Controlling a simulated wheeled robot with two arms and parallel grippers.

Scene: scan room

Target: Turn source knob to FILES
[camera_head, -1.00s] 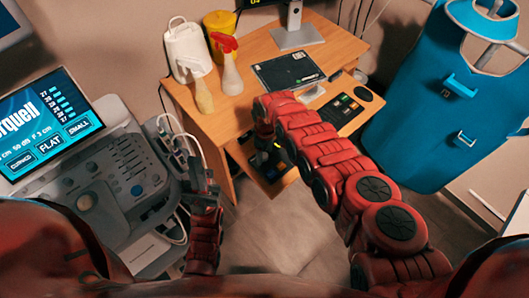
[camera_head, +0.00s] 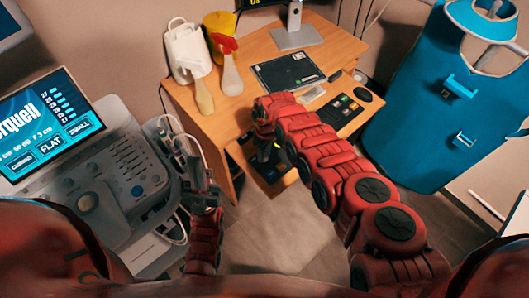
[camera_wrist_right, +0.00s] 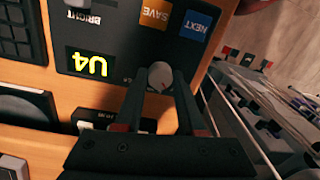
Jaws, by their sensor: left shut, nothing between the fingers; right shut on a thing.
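In the right wrist view a small round grey knob (camera_wrist_right: 161,75) sits at the edge of a black control panel (camera_wrist_right: 115,45). My right gripper (camera_wrist_right: 158,85) is shut on this knob, with one finger on either side. The panel has a yellow readout (camera_wrist_right: 89,65), seen upside down. No FILES label can be read. In the head view my right gripper (camera_head: 266,152) is at the desk's low front shelf, and the knob is hidden there. My left gripper (camera_head: 200,188) is shut and empty beside the ultrasound console.
The wooden desk (camera_head: 215,115) holds spray bottles (camera_head: 230,75), a white jug (camera_head: 187,50), a dark tablet (camera_head: 290,70) and a black keypad (camera_head: 340,108). The ultrasound console (camera_head: 110,180) with cables stands left. The floor between is clear.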

